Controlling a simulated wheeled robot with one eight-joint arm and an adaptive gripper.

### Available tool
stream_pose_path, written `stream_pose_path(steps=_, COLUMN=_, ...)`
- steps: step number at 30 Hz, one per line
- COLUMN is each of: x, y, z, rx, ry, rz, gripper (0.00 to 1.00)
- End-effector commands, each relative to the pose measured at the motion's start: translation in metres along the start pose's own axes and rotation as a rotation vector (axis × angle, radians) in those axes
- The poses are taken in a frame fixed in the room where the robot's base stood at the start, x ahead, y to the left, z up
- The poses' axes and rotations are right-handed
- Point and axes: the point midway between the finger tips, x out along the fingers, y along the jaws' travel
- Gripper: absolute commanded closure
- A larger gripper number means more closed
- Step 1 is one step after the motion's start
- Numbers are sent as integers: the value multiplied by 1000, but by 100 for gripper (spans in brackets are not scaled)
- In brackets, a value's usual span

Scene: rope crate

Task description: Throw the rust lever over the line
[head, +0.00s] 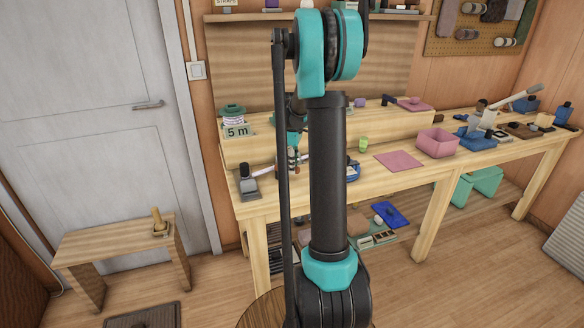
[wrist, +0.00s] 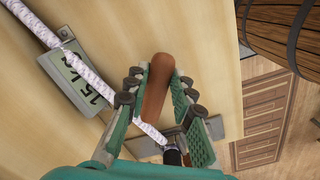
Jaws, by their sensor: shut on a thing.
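The rust lever (wrist: 157,85) is a reddish-brown rounded handle, seen in the wrist view between the teal fingers of my gripper (wrist: 159,92). The gripper is shut on it. A white line (wrist: 90,80) runs from the upper left, past a grey plate marked "15 kg" (wrist: 75,78), to a dark end piece (wrist: 172,151) below the lever. The lever's lower end is hidden near the fingers.
The wooden bench (head: 400,180) carries a grey stand (head: 249,184) at its left end, a pink box (head: 437,142), a pink mat (head: 399,160) and a blue clamp-like tool (head: 476,138). A small stool (head: 110,240) stands at left. Floor in front is mostly free.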

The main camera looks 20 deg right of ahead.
Motion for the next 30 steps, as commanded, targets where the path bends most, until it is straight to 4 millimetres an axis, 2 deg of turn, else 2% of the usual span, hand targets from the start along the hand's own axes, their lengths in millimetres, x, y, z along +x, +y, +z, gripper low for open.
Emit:
stream_pose_path(steps=7, x=-1, y=6, z=0, rx=-66, ry=0, rz=4, gripper=100)
stream_pose_path(steps=21, x=-1, y=7, z=0, rx=-80, ry=0, rz=4, gripper=100)
stream_pose_path(steps=22, x=-1, y=7, z=0, rx=-80, ry=0, rz=5, gripper=75)
stream_pose_path(steps=27, x=0, y=6, z=0, rx=-80, ry=0, rz=3, gripper=55)
stream_pose_path(steps=30, x=0, y=6, z=0, rx=-80, ry=0, rz=3, gripper=55)
